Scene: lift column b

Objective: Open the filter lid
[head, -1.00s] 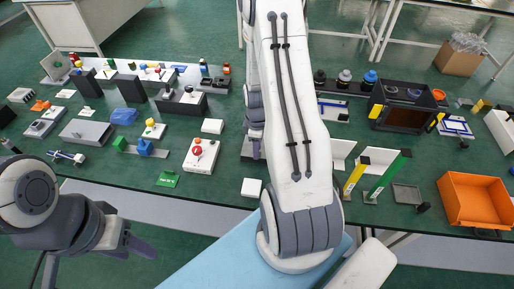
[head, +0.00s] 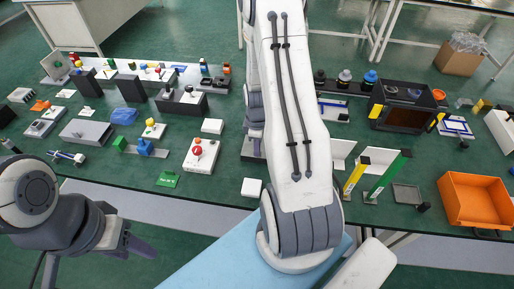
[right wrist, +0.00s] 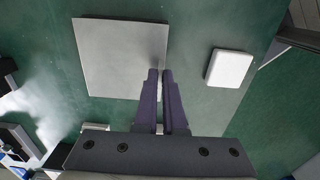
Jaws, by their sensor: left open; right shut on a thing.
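In the right wrist view a flat grey square plate (right wrist: 120,50), which looks like the filter lid, lies under my right gripper (right wrist: 160,76). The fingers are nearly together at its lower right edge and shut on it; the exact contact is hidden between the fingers. In the head view my right arm covers this spot, so the right gripper is hidden; only a dark edge shows beside the arm. My left gripper (head: 136,246) is open and empty in front of the table's near left edge.
A white block (right wrist: 230,68) lies just right of the plate in the wrist view. In the head view a white box with a red button (head: 200,155) stands left of my arm. An orange bin (head: 474,200) and a dark oven-like box (head: 402,105) stand right.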

